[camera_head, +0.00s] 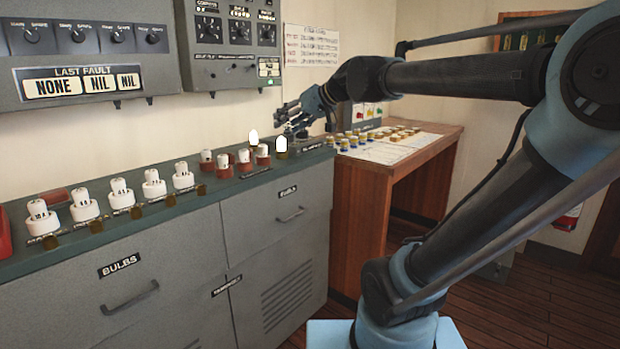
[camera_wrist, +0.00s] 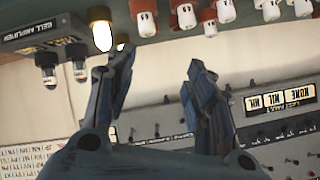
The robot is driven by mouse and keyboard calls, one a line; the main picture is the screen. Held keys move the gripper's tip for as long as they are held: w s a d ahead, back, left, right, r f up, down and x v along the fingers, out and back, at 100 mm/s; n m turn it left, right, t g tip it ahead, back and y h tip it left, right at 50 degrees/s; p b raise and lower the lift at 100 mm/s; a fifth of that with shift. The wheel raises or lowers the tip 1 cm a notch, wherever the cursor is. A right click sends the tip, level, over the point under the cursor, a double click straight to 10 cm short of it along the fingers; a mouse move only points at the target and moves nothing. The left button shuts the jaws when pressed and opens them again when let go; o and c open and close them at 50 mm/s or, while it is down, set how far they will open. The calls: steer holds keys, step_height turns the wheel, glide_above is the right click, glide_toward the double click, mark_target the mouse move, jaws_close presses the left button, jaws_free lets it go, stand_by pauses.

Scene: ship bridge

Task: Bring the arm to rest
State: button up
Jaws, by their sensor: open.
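My arm reaches across from the right in the head view, bent at the elbow. A glowing bulb (camera_wrist: 102,36) shows just beyond the left finger there, and the picture is upside down.
White fuses (camera_head: 84,206) and red-based ones (camera_head: 263,155) stand along the cabinet top. Fault panels (camera_head: 83,84) hang on the wall behind. A wooden desk (camera_head: 380,200) with several small parts (camera_head: 372,135) stands right of the cabinet. The floor (camera_head: 530,300) is partly clear.

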steer(key=s+d+f+m+g+h, duration=0.1)
steer(key=s+d+f+m+h, duration=0.1)
steer(key=s+d+f, duration=0.5)
steer(key=s+d+f+m+g+h, duration=0.1)
steer(key=s+d+f+h, duration=0.3)
steer(key=f, duration=1)
steer(key=s+d+f+m+g+h, duration=0.2)
steer(key=s+d+f+h, duration=0.1)
steer(key=s+d+f, duration=0.7)
steer(key=d+f, duration=0.1)
steer(key=d, duration=0.3)
steer(key=shift+s+f+m+g+h, duration=0.2)
steer(key=shift+f+m+g+h, duration=0.1)
steer(key=shift+g, duration=0.1)
steer(key=shift+w+f, duration=0.15)
steer(key=shift+w, duration=0.35)
